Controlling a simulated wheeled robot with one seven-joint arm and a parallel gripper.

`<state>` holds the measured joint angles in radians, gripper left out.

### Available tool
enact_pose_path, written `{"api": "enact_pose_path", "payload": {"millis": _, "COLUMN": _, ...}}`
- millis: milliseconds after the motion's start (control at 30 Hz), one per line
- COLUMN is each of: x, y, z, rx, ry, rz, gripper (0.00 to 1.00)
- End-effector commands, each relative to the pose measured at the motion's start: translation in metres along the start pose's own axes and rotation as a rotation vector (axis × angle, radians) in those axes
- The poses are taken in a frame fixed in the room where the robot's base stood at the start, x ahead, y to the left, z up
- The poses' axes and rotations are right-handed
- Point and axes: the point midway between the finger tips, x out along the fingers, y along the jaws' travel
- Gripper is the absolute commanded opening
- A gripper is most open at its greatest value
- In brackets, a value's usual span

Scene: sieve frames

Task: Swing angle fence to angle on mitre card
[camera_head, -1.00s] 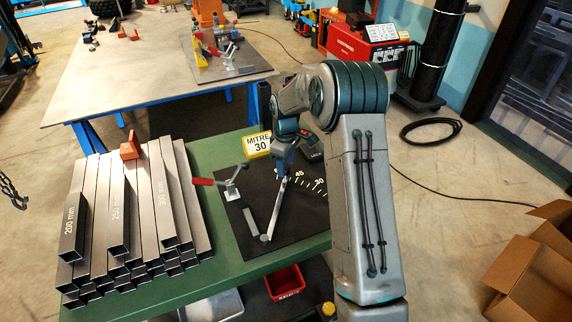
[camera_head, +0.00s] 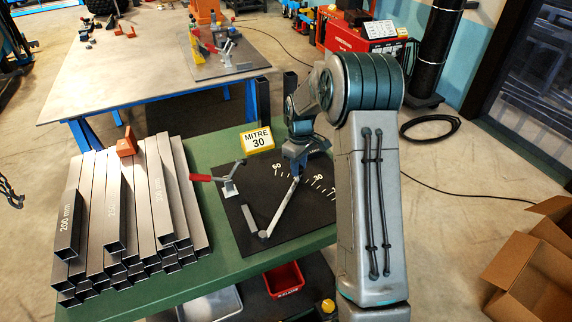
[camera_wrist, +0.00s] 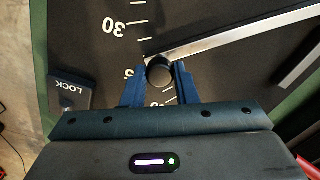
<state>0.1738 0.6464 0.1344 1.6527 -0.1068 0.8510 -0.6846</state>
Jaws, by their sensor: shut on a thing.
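The mitre card (camera_head: 257,140), yellow and white, reads "MITRE 30" and stands at the back of the black angle plate (camera_head: 236,208). The angle fence (camera_head: 283,208) is a silver bar pivoted near the plate's front. Its free end lies under my gripper (camera_head: 297,172). In the wrist view, the blue fingers of my gripper (camera_wrist: 157,82) are shut on the round dark knob (camera_wrist: 159,73) at the end of the fence (camera_wrist: 230,35). A partly hidden scale number ending in 5 is beside the knob; the 30 mark (camera_wrist: 122,27) is farther up and left.
A block marked LOCK (camera_wrist: 70,92) sits left of my fingers. A red-handled clamp (camera_head: 228,180) and a short fixed bar (camera_head: 250,219) are on the plate's left. Stacked square tubes (camera_head: 130,215) fill the green bench's left side. A red bin (camera_head: 284,280) is below.

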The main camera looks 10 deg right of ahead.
Motion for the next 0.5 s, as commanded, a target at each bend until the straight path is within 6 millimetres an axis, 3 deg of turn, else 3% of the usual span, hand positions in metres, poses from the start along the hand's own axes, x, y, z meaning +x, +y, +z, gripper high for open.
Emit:
{"api": "enact_pose_path", "payload": {"millis": 100, "x": 0.002, "y": 0.006, "z": 0.030, "rx": 0.121, "ry": 0.001, "rz": 0.004, "gripper": 0.00}}
{"api": "enact_pose_path", "payload": {"millis": 200, "x": 0.001, "y": 0.006, "z": 0.045, "rx": 0.189, "ry": 0.001, "rz": 0.003, "gripper": 0.00}}
{"api": "enact_pose_path", "payload": {"millis": 500, "x": -0.001, "y": 0.006, "z": 0.054, "rx": 0.233, "ry": 0.002, "rz": 0.003, "gripper": 0.00}}
